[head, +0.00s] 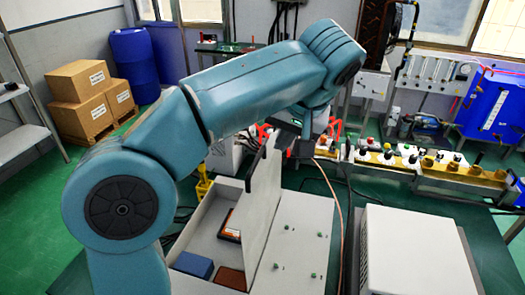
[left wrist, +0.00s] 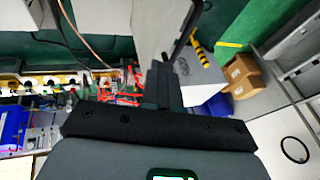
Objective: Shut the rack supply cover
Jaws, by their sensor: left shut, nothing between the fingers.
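The rack supply cover (head: 264,195) is a light grey panel standing steeply upright, open, on a white box (head: 207,228) in the head view. Inside the box are a blue block (head: 194,265), a brown block (head: 231,278) and a dark, orange-edged part (head: 231,226). My left gripper (head: 289,139) is shut and empty at the cover's upper edge, partly hidden by my arm. The left wrist view shows the shut fingers (left wrist: 161,85) close to the cover (left wrist: 155,28); I cannot tell whether they touch. My right gripper is not in view.
A white cabinet (head: 415,255) stands right of the box. A bench with several fittings (head: 430,166) runs behind it. Cardboard boxes (head: 84,84) and a blue barrel (head: 135,62) stand at the back left. Green floor (head: 50,215) is open at the left.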

